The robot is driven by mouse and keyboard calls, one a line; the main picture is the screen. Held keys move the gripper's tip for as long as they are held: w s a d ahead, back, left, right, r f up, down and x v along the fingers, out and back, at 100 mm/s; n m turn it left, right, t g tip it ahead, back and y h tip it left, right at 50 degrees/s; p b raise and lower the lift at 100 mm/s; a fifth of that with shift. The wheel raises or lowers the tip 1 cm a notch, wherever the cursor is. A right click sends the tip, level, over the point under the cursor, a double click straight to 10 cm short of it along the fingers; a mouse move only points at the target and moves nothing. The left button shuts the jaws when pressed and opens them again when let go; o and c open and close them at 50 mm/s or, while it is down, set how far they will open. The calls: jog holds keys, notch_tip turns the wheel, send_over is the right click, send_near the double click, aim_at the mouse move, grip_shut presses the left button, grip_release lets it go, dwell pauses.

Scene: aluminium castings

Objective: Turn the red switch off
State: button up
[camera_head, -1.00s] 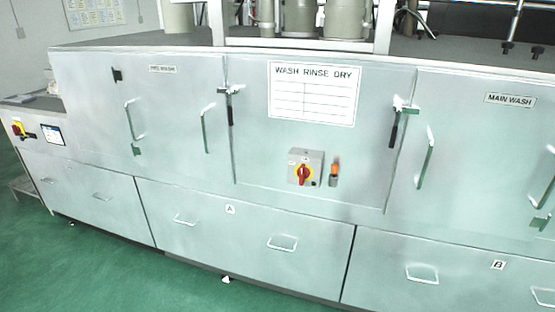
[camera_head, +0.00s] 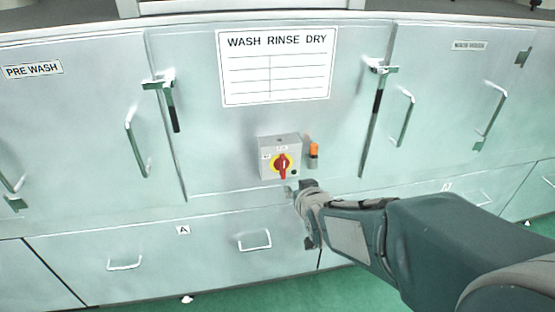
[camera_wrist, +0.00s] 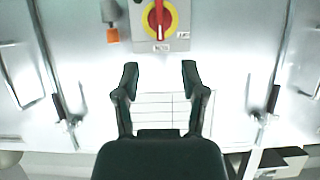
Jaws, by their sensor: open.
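The red switch (camera_head: 282,165) is a rotary handle on a yellow disc, on a grey box (camera_head: 266,158) fixed to the machine's front. Its handle stands upright. In the wrist view, which looks upside down, the red switch (camera_wrist: 158,18) is at the top, partly cut off by the edge. My gripper (camera_wrist: 160,72) is open and empty, its two dark fingers apart, with the switch beyond the fingertips and not between them. In the head view my gripper (camera_head: 303,188) is just below and right of the switch box; its fingers are hard to make out.
An orange-tipped fitting (camera_head: 313,151) sticks out right of the box and also shows in the wrist view (camera_wrist: 112,35). Latch levers (camera_head: 174,105) and door handles (camera_head: 135,145) project on both sides. A WASH RINSE DRY sheet (camera_head: 277,85) is above. Drawers with handles (camera_head: 255,240) are below.

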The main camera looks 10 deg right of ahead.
aim_at(285, 166)
jog(key=w+f+t, duration=0.1)
jog(key=w, duration=0.4)
jog(key=w+f+t, duration=0.2)
jog(key=w, duration=0.3)
jog(key=w+f+t, duration=0.2)
jog(key=w, duration=0.3)
jog(key=shift+d, duration=0.1)
jog(key=shift+w+a, duration=0.2)
jog(key=shift+w, duration=0.4)
jog(key=shift+d, duration=0.1)
grip_shut()
